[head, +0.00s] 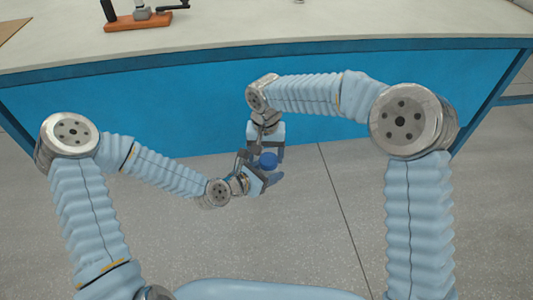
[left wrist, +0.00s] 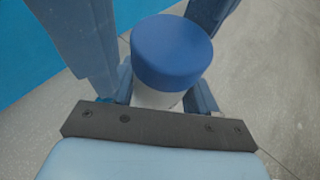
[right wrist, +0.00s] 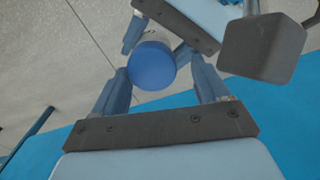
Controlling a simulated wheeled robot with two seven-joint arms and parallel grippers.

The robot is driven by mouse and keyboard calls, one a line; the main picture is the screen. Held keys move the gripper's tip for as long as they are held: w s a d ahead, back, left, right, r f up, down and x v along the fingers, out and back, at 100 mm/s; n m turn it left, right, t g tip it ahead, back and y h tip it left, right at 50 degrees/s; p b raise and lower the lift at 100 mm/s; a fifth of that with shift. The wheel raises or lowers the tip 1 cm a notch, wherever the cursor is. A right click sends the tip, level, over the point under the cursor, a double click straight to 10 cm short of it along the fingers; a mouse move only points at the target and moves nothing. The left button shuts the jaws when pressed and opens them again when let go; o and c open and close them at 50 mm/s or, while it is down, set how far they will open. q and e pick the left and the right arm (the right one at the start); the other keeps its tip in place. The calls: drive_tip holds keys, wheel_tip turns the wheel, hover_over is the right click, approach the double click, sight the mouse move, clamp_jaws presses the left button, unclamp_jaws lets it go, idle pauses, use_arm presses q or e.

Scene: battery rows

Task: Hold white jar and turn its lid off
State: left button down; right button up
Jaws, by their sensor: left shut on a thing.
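The white jar (left wrist: 158,97) with its blue lid (left wrist: 171,52) is held in the air by my left gripper (left wrist: 163,88), whose fingers are shut on the white body below the lid. The lid is on the jar. In the head view the lid (head: 267,160) shows between both grippers, and the white body is mostly hidden. My right gripper (head: 266,153) comes from above, open, with its fingers on either side of the lid. In the right wrist view the lid (right wrist: 152,65) sits between the fingers, nearer the left one, with a gap to the right one.
A table with a pale top (head: 300,40) and blue front panel (head: 170,110) stands beyond my arms. On it is an orange-based device (head: 138,20) at the far left. Grey floor (head: 320,220) is clear below the grippers.

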drive_tip(key=r, duration=0.4)
drive_tip(key=shift+s+a+r, duration=0.1)
drive_tip(key=shift+a, duration=0.1)
drive_tip(key=shift+d+r, duration=0.1)
drive_tip(key=shift+r, duration=0.1)
drive_tip(key=shift+c, duration=0.4)
drive_tip(key=m, duration=0.2)
drive_tip(key=r+m, duration=0.1)
drive_tip(key=m, duration=0.1)
drive_tip(key=d+r+m, duration=0.1)
drive_tip(key=m, duration=0.1)
drive_tip(key=shift+r, duration=0.25)
drive_tip(key=shift+s+f+m, duration=0.1)
drive_tip(key=shift+m, duration=0.2)
wheel_tip(320, 180, down, 8)
drive_tip(key=shift+r, duration=0.25)
